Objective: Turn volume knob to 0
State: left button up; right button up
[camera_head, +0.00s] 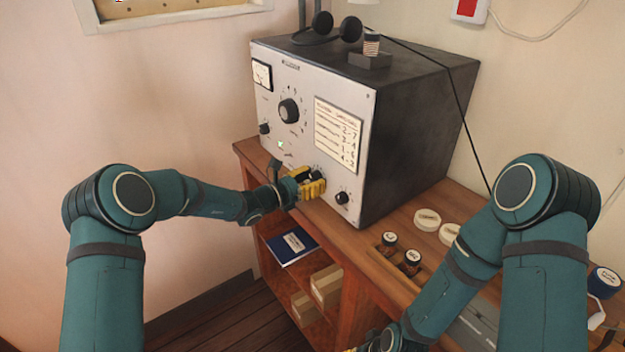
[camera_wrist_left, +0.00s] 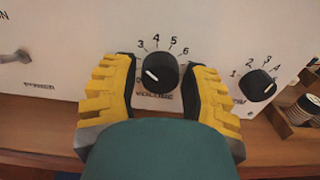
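The volume knob (camera_wrist_left: 160,73) is black and round with a white pointer line, and sits above a "VOLUME" label on the grey radio panel (camera_head: 352,178). Its pointer points left and slightly up, below the 3; lower numbers are hidden by a finger. My left gripper (camera_wrist_left: 158,92) has its yellow fingers apart, one on each side of the knob. A narrow gap shows at the left finger; I cannot tell whether the right finger touches. In the head view the left gripper (camera_head: 311,184) is at the panel's lower edge. My right gripper is mostly cut off at the bottom.
A second numbered knob (camera_wrist_left: 257,85) is close on the right, and a toggle switch (camera_wrist_left: 15,56) is on the left. The wooden desk (camera_head: 378,225) carries jars (camera_head: 411,262) and white lids (camera_head: 427,219). Headphones (camera_head: 322,28) lie on top of the radio.

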pick_arm(q)
grip_shut()
pick_arm(e)
jog(key=shift+r, duration=0.1)
pick_arm(q)
jog(key=n+p, duration=0.3)
jog(key=n, duration=0.1)
jog(key=shift+r, duration=0.15)
jog(key=n+p, duration=0.3)
jog(key=n, duration=0.1)
jog(key=shift+s+n, duration=0.1)
jog(key=shift+n, duration=0.3)
jog(key=n+p, duration=0.2)
jog(key=n, duration=0.1)
jog(key=shift+n+p, duration=0.9)
jog(key=shift+n, duration=1.3)
pick_arm(e)
notch_tip(320, 180, up, 10)
jog(key=w, duration=0.1)
jog(key=shift+w+d+t, duration=0.25)
jog(key=shift+w+t, duration=0.05)
jog(key=shift+w, duration=0.05)
pick_arm(q)
jog(key=shift+d, duration=0.1)
